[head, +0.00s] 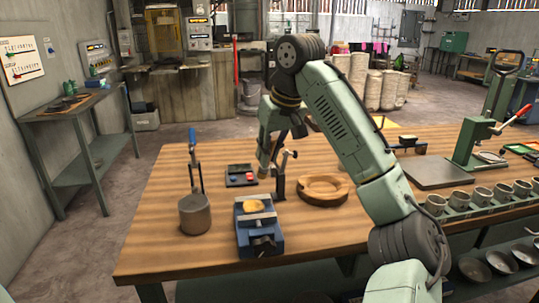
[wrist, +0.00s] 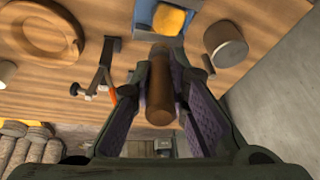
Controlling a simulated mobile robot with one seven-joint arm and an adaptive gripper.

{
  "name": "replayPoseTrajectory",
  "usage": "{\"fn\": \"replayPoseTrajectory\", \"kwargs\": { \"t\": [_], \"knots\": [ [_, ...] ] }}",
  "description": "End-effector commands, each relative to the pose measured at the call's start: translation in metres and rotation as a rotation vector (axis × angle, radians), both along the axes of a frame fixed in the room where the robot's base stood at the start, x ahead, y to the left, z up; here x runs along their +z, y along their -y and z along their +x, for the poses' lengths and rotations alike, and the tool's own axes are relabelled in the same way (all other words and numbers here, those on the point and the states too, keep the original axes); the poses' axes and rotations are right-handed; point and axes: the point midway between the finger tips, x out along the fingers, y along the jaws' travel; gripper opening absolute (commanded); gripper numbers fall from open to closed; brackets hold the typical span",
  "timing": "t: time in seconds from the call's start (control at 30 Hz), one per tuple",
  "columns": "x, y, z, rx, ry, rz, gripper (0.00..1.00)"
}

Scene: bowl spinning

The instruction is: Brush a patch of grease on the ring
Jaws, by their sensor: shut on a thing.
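The wooden ring (head: 323,190) lies flat on the bench right of the blue vise; it also shows at the upper left of the wrist view (wrist: 70,48). I cannot make out a grease patch on it. My gripper (wrist: 165,72) is shut on a brown round handle (wrist: 159,100), probably the brush's; its bristles are not clear. In the head view, my gripper (head: 267,158) is above the bench, behind and left of the ring and apart from it. A grey cylindrical pot (head: 195,214) stands at the bench's left; its contents cannot be told.
The blue vise (head: 256,240) bears a yellow round piece (head: 253,205). An upright dark stand (head: 280,180) is close beside my gripper. A black tray with red parts (head: 240,176) lies behind. Several cups (head: 463,199) line the right front. Bare bench lies around the pot.

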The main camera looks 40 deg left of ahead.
Motion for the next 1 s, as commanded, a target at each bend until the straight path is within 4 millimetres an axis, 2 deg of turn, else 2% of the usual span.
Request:
{"fn": "replayPoseTrajectory", "kwargs": {
  "t": [1.0],
  "knots": [
    [-0.0073,-0.0027,0.0030,-0.002,0.000,-0.001,0.00]
  ]
}}
